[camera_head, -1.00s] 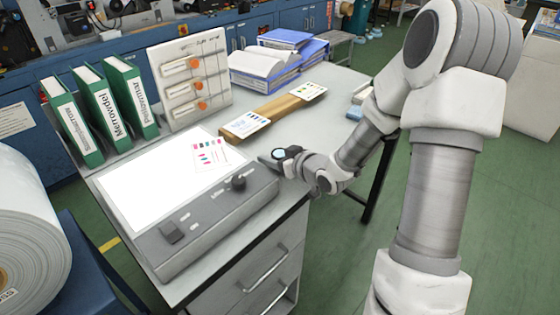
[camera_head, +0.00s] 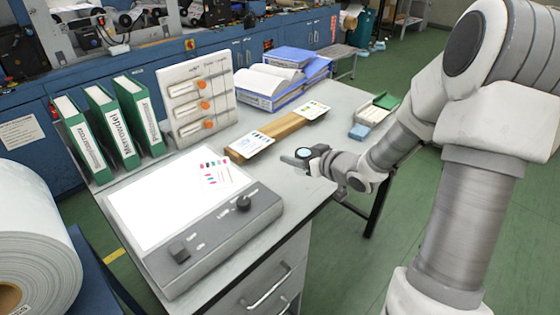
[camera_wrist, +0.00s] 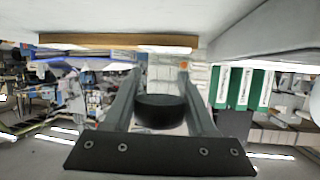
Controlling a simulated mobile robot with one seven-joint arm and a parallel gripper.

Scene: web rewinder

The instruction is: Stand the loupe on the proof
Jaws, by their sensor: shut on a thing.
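The loupe (camera_head: 303,154), a small dark cylinder with a pale round lens on top, is held in my gripper (camera_head: 295,158) above the bench, right of the light box. In the wrist view the dark loupe (camera_wrist: 160,112) sits between the two fingers of my gripper (camera_wrist: 159,76), which are shut on it. The proof (camera_head: 216,174), a white sheet with rows of coloured marks, lies on the upper right of the bright light box panel (camera_head: 165,200). The loupe is apart from the proof, to its right.
The light box has two dark knobs (camera_head: 243,203) on its front strip. A wooden strip (camera_head: 276,133) with printed cards lies behind. Green binders (camera_head: 118,128), a panel with orange knobs (camera_head: 198,100) and blue folders (camera_head: 285,88) stand at the back. A blue block (camera_head: 358,132) lies right.

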